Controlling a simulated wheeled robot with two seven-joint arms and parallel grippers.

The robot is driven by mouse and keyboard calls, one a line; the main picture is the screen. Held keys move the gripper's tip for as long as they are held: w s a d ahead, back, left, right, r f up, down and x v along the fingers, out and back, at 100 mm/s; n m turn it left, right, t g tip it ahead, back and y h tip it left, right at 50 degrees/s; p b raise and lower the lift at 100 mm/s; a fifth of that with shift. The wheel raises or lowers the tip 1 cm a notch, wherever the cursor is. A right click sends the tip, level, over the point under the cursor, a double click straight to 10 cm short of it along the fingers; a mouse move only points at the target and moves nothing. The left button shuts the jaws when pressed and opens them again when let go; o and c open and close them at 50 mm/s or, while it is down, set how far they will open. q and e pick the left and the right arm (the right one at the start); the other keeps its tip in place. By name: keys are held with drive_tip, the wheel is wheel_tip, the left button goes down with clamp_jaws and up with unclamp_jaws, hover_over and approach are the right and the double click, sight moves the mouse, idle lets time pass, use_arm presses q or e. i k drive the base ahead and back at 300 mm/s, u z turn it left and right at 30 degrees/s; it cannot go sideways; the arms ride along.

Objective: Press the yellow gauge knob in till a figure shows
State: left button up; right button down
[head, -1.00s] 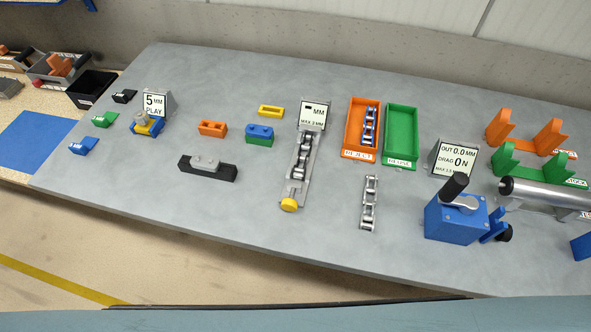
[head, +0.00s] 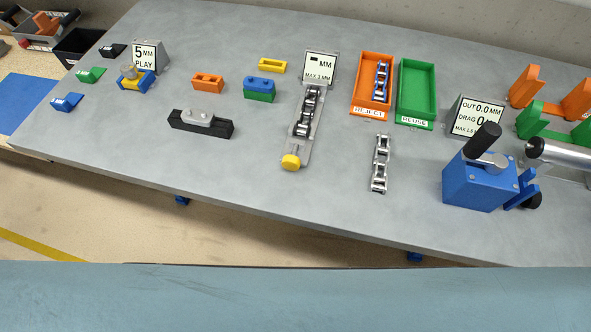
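The yellow gauge knob (head: 291,162) sits at the near end of a grey gauge (head: 302,130) in the middle of the table. A length of metal chain (head: 308,108) lies in the gauge. The gauge display (head: 320,67) stands at its far end. It shows a dark dash before "MM" and "MAX 3 MM" below, with no number in the top line. Neither of my grippers shows in the head view.
A loose chain piece (head: 381,163) lies right of the gauge. Behind it stand an orange REJECT tray (head: 357,82) holding chain and a green REUSE tray (head: 402,95). A blue crank device (head: 475,185) stands at the right.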

sight(291, 163)
drive_tip(key=z, duration=0.85)
drive_tip(key=k, duration=1)
drive_tip(key=u, duration=0.9)
drive_tip(key=i, duration=0.5)
drive_tip(key=u, duration=0.05)
